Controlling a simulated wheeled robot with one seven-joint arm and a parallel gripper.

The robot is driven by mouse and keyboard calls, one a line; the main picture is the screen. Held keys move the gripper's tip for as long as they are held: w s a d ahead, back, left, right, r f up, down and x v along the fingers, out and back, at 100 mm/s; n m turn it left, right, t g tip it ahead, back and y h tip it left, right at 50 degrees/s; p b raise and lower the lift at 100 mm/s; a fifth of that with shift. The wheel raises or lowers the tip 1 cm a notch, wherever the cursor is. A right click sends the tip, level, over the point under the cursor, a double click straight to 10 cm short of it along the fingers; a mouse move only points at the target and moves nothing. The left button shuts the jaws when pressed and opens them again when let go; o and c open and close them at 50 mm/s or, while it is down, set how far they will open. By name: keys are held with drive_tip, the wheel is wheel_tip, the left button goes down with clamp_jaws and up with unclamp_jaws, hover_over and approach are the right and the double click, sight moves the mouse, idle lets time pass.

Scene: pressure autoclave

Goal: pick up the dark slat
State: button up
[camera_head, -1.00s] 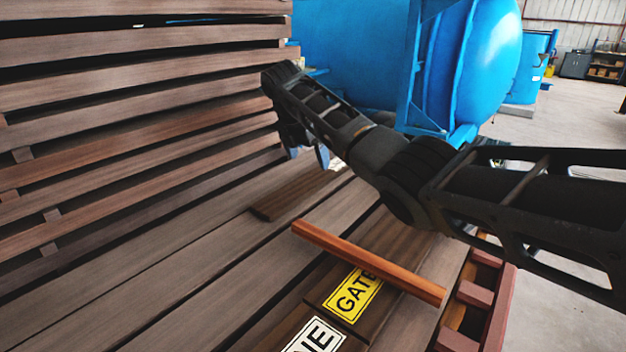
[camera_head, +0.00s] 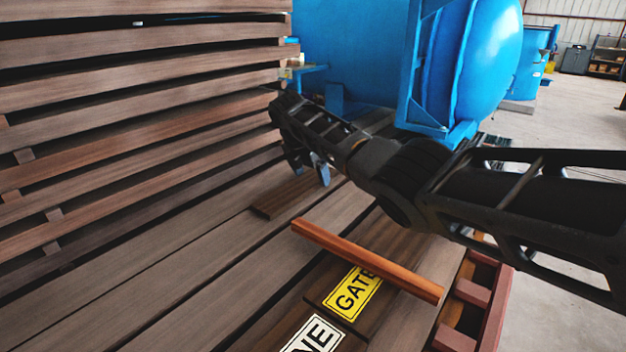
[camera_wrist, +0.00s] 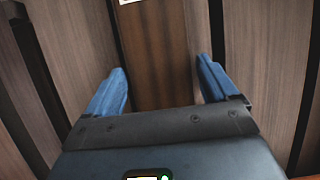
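The dark slat (camera_head: 283,198) is a short dark brown board lying flat on the lighter planks. Its far part is hidden behind my gripper and arm in the head view. My gripper (camera_head: 308,172) is low over the slat's far part, pointing down. In the wrist view the slat (camera_wrist: 155,40) runs lengthwise between the two blue fingertips of my open gripper (camera_wrist: 160,82), with space on either side. A corner of a pale label shows at the top edge there. Whether the fingertips touch the planks, I cannot tell.
A reddish wooden bar (camera_head: 365,260) lies across the planks nearer the camera. Beside it are dark boards with a yellow GATE label (camera_head: 352,293) and a white label (camera_head: 314,337). Stacked planks (camera_head: 130,130) rise at left; a blue vessel (camera_head: 470,60) stands behind.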

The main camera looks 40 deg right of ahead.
drive_tip(key=c, duration=1.1)
drive_tip(key=shift+r, duration=0.1)
